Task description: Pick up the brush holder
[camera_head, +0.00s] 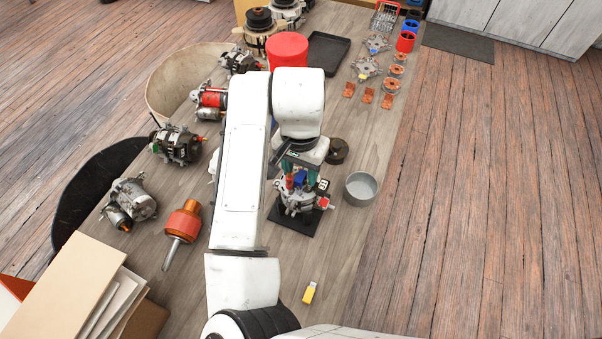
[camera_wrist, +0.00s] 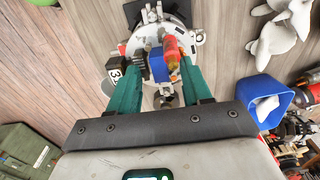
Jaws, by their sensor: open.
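An alternator end housing (camera_head: 297,200) with grey metal arms sits on a black base plate (camera_head: 293,221) under my gripper (camera_head: 303,166). A small blue part (camera_head: 300,177) with a red part (camera_head: 289,183) beside it stands on the housing; I take the blue part for the brush holder, but cannot be sure. In the wrist view, my gripper (camera_wrist: 163,68) has its two green fingers apart, with the blue part (camera_wrist: 158,69) and the red-orange part (camera_wrist: 172,50) between them. I cannot tell whether either finger touches them. A black numbered block (camera_wrist: 115,70) is left of the fingers.
A grey metal bowl (camera_head: 361,188) stands right of the housing near the table edge. A yellow stick (camera_head: 310,292) lies in front. A blue cup (camera_wrist: 262,100) shows in the wrist view.

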